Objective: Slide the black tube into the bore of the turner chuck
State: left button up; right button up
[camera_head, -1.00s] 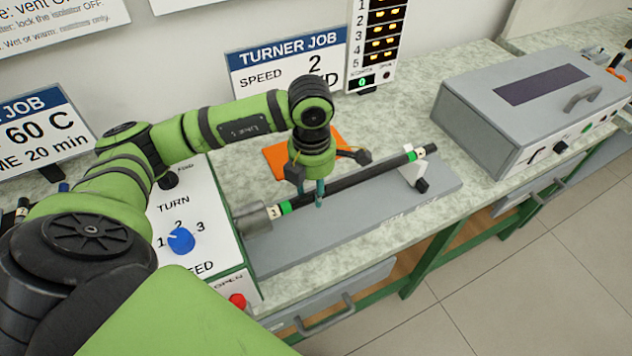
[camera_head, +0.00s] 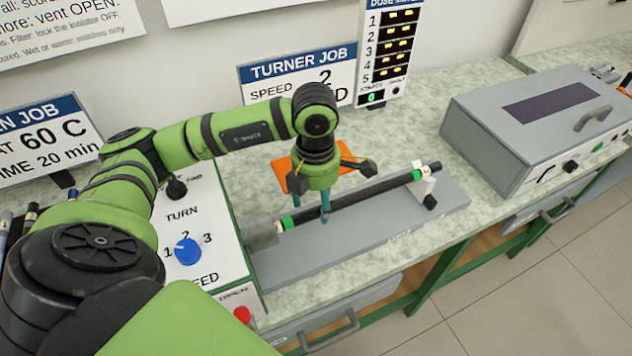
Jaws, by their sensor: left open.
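The black tube (camera_head: 362,193) lies slanted along the grey bed, with green and cream bands near both ends. Its left end meets the mouth of the grey turner chuck (camera_head: 262,236); the green band shows just outside, and the depth inside the bore is hidden. Near its right end the tube rests on a white support (camera_head: 424,188). My left gripper (camera_head: 325,214) points down over the tube, left of its middle. My right gripper is not in view.
The turner panel (camera_head: 200,236) with a blue knob (camera_head: 188,251) and a red button (camera_head: 242,315) stands left of the chuck. An orange sheet (camera_head: 282,170) lies behind the tube. A grey lidded box (camera_head: 480,145) stands at the right. The counter between is clear.

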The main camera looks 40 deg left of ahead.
pick_arm(q)
notch_tip(320, 180, up, 10)
jog(key=shift+r, duration=0.25)
dwell(0.5)
